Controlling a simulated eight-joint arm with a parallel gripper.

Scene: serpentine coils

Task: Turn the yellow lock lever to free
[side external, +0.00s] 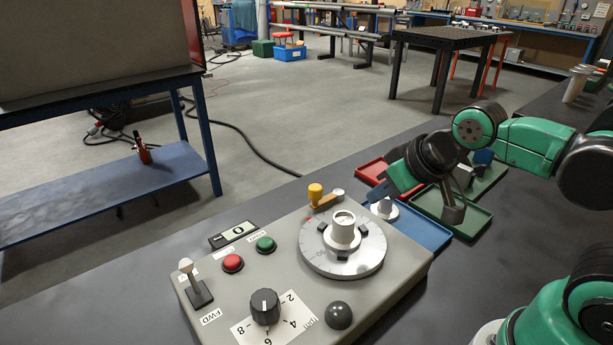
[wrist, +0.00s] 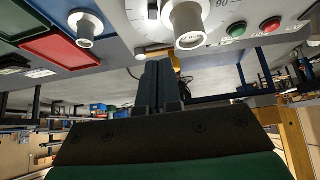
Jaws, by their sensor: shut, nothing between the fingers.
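The yellow lock lever (side external: 315,192) stands at the back edge of the grey control box (side external: 215,290), behind the round dial. Its yellow knob is upright, with an orange arm running toward a small pale pivot at the right.
The dial with a white hub (side external: 343,235) stands between the lever and the box front. Red (side external: 233,263) and green (side external: 265,244) buttons, a black knob (side external: 265,305) and a toggle (side external: 195,283) are on the box.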

